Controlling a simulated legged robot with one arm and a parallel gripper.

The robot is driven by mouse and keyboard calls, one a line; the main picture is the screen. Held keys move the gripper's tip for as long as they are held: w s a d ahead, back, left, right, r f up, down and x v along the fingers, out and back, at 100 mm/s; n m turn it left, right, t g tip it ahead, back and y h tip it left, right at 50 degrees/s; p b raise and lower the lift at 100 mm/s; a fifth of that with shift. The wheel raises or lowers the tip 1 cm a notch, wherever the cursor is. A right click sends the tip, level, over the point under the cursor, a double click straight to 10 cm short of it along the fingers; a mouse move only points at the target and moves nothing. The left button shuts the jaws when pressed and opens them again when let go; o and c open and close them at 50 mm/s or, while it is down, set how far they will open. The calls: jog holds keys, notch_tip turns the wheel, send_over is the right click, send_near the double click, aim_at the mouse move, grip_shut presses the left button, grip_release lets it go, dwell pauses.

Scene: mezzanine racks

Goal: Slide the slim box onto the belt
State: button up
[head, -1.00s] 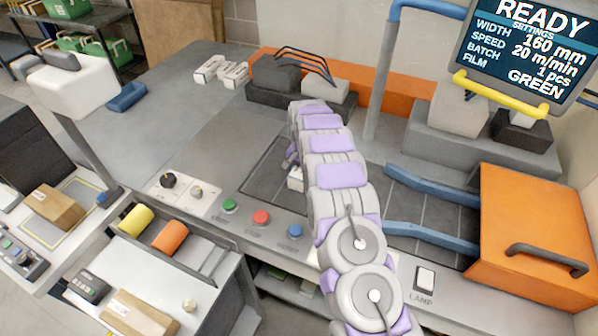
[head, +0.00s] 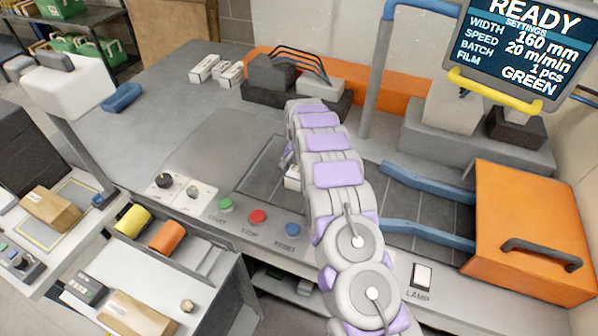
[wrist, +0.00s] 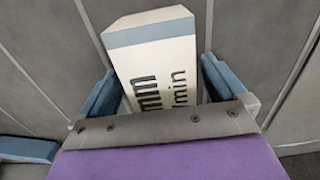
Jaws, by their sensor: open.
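The slim box (wrist: 155,58) is white with a blue-grey end band and dark printed lettering in the wrist view. My gripper (wrist: 158,88) is open, with a blue finger on each side of the box; whether either touches it is unclear. In the head view a small white part of the box (head: 292,179) shows beside my arm, over the dark lined belt (head: 262,185). My arm hides most of the box and gripper there. The belt surface (wrist: 262,45) also lies around the box in the wrist view.
Blue guide rails (head: 425,185) and an orange housing (head: 530,230) stand to the right. Small white boxes (head: 230,75) lie at the back of the grey table. A control panel with buttons (head: 258,217) runs along the front. A screen (head: 520,45) reads READY.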

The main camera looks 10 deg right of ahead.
notch_tip(320, 180, up, 17)
jog(key=p, duration=0.2)
dwell(0.3)
jog(key=shift+w+r, duration=0.1)
jog(key=s+r+n, duration=0.1)
jog(key=s+r, duration=0.4)
jog(key=s, duration=0.3)
jog(key=s+r+n+g, duration=0.1)
jog(key=s+r, duration=0.3)
jog(key=s, duration=0.3)
jog(key=s+r+n, duration=0.1)
jog(key=s+r, duration=0.4)
jog(key=s, duration=0.3)
jog(key=s+d+f+n, duration=0.1)
jog(key=s, duration=1.4)
jog(key=s+d+f+n, duration=0.1)
jog(key=s+n, duration=0.1)
jog(key=s, duration=1.4)
jog(key=shift+d+f+g, duration=0.15)
jog(key=shift+d+g, duration=0.15)
jog(key=shift+g, duration=0.1)
jog(key=shift+w, duration=0.1)
jog(key=shift+c, duration=0.2)
